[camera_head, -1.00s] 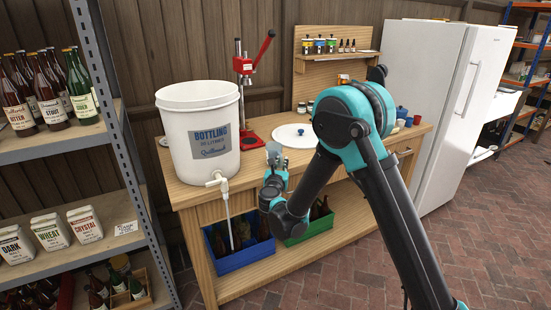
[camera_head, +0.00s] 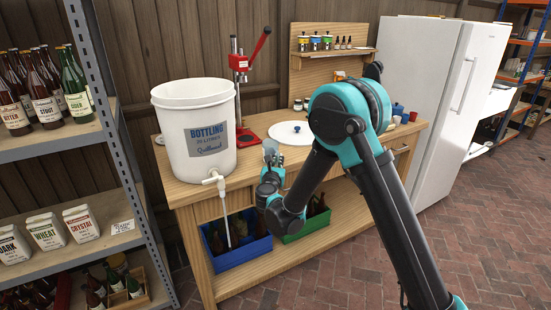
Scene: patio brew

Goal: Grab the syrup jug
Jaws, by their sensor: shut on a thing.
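My gripper (camera_head: 270,158) is at the front edge of the wooden bench, right of the white bottling bucket. It is small in view and partly hidden by my own wrist. It is shut on a small grey-blue thing (camera_head: 270,146) at its tip, which seems to be the syrup jug; no label or handle can be made out. Whether the thing touches the bench top cannot be told.
The bottling bucket (camera_head: 196,115) with its tap stands close on the left. A white round lid (camera_head: 291,132) and a red bottle capper (camera_head: 240,64) are behind. Blue (camera_head: 238,255) and green (camera_head: 306,228) crates stand below. A fridge (camera_head: 430,80) is at right.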

